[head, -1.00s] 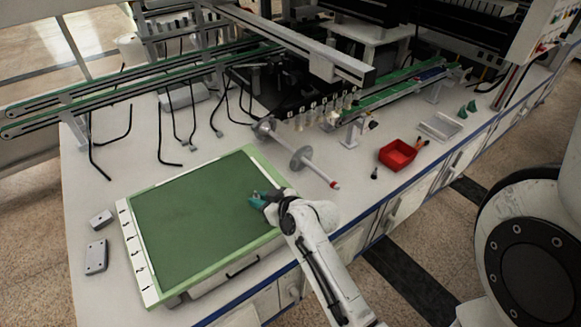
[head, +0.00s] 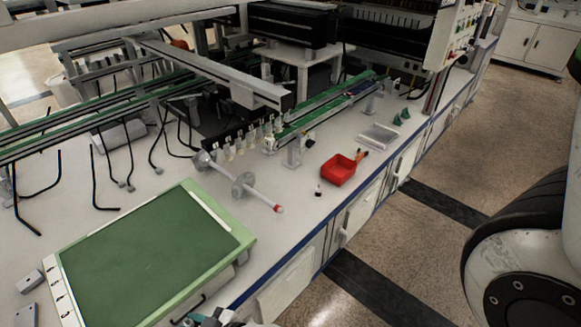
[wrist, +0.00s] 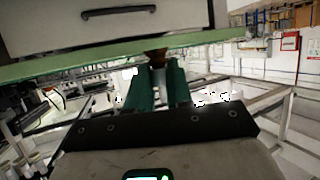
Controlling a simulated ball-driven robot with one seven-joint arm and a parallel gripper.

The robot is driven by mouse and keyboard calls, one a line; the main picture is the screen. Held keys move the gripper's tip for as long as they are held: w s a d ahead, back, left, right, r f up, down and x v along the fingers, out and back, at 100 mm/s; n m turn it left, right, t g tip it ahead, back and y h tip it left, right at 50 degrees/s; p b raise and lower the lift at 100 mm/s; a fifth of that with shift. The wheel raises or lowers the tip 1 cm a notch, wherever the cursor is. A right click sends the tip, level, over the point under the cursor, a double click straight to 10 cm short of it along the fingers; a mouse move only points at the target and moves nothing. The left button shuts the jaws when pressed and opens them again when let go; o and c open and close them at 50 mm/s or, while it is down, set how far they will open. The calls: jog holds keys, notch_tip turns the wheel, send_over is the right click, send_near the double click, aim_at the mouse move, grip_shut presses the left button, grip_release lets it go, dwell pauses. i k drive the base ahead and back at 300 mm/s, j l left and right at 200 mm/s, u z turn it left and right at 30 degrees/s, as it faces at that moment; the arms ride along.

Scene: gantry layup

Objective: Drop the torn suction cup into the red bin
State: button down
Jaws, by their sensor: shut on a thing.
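The red bin (head: 333,175) stands on the white bench near its front edge, right of centre in the head view. My gripper (head: 212,320) shows only in part at the bottom edge of the head view, in front of the green mat's near corner and well short of the bin. In the wrist view its teal fingers (wrist: 158,84) are shut on a small reddish-brown piece (wrist: 155,56) at their tips. This looks like the torn suction cup, but the tear cannot be made out.
The green mat board (head: 150,255) lies at lower left. A grey spindle with a red tip (head: 243,186) lies between mat and bin. Open floor lies right of the bench.

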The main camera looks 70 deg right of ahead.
aim_at(343, 173)
jog(key=z, duration=1.55)
jog(key=i+j+z, duration=0.45)
jog(key=k, duration=0.05)
